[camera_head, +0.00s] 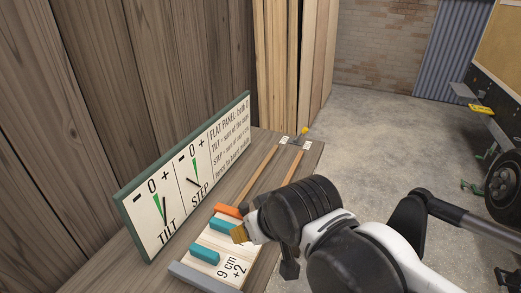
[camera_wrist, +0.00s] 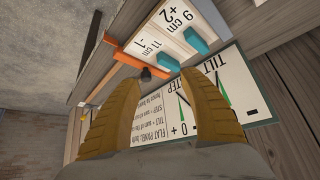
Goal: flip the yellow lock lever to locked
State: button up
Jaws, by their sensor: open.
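A small yellow knob (camera_head: 304,131), which looks like the lock lever, stands at the far end of the wooden bench (camera_head: 262,269), beside small white labels. Its labels and setting are too small to read. A small yellow spot at the left of the wrist view may be the same lever; I cannot tell. My gripper (camera_head: 239,233) is over the near part of the bench, well short of the knob. In the wrist view its two yellow-brown fingers (camera_wrist: 160,92) are spread apart with nothing between them.
A board with TILT and STEP dials (camera_head: 165,206) stands along the bench's left side. Teal blocks (camera_head: 204,254) and an orange bar (camera_head: 228,210) sit near my gripper; they also show in the wrist view. Planks (camera_head: 290,60) lean behind. Concrete floor is clear to the right; a trailer wheel (camera_head: 503,188) stands beyond.

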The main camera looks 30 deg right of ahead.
aim_at(304, 130)
jog(key=i+l, duration=0.1)
jog(key=l, duration=0.25)
jog(key=i+l, duration=0.1)
jog(key=l, duration=0.25)
jog(key=i+l, duration=0.15)
jog(key=l, duration=0.15)
jog(key=i+l, duration=0.1)
jog(key=l, duration=0.25)
jog(key=i+l, duration=0.1)
jog(key=l, duration=0.25)
